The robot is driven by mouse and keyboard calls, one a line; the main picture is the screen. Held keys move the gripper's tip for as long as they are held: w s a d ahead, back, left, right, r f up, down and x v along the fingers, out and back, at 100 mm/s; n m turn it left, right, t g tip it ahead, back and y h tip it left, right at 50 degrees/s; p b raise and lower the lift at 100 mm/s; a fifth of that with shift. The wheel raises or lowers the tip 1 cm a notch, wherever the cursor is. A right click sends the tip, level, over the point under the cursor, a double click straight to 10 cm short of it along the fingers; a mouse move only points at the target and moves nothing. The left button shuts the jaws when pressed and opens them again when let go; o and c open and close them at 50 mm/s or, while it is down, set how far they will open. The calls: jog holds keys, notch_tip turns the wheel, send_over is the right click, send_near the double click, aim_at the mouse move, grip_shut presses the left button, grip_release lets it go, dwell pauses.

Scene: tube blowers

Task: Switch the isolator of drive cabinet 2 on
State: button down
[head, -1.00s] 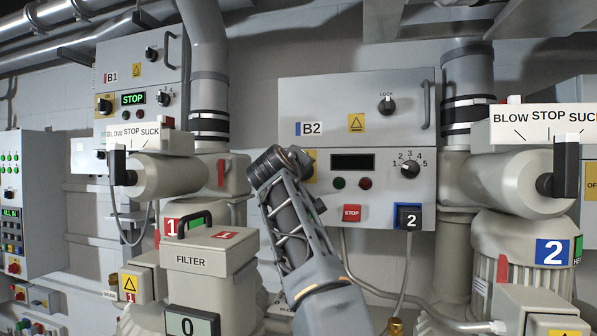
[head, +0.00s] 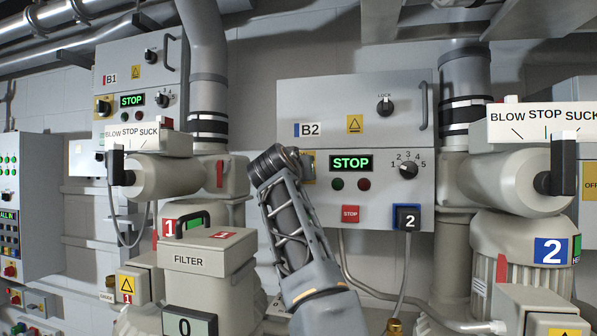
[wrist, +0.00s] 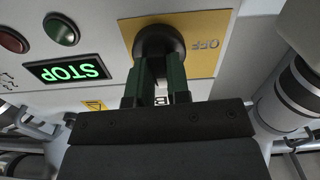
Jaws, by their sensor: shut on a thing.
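Drive cabinet B2 (head: 350,112) is the grey box on the wall in the head view. Its display (head: 351,163) is lit with green STOP, and shows upside down in the wrist view (wrist: 68,71). The isolator is a black round knob (wrist: 159,44) on a yellow plate (wrist: 203,45) at the cabinet's left side. My gripper (wrist: 157,88) has its two green-black fingers shut on the knob's handle. The word OFF shows on the plate; the fingers hide the handle and the other label. In the head view my arm covers most of the isolator.
Cabinet B1 (head: 112,79) hangs at the upper left. The filter unit (head: 205,255) stands left of my arm, and blower 2 (head: 520,245) stands at the right.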

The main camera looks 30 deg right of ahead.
jog(key=shift+m, duration=0.5)
jog(key=c, duration=1.1)
grip_release()
jog(key=shift+s, duration=0.1)
jog(key=b+v, duration=0.5)
jog(key=v, duration=0.8)
jog(key=shift+s+a, duration=0.25)
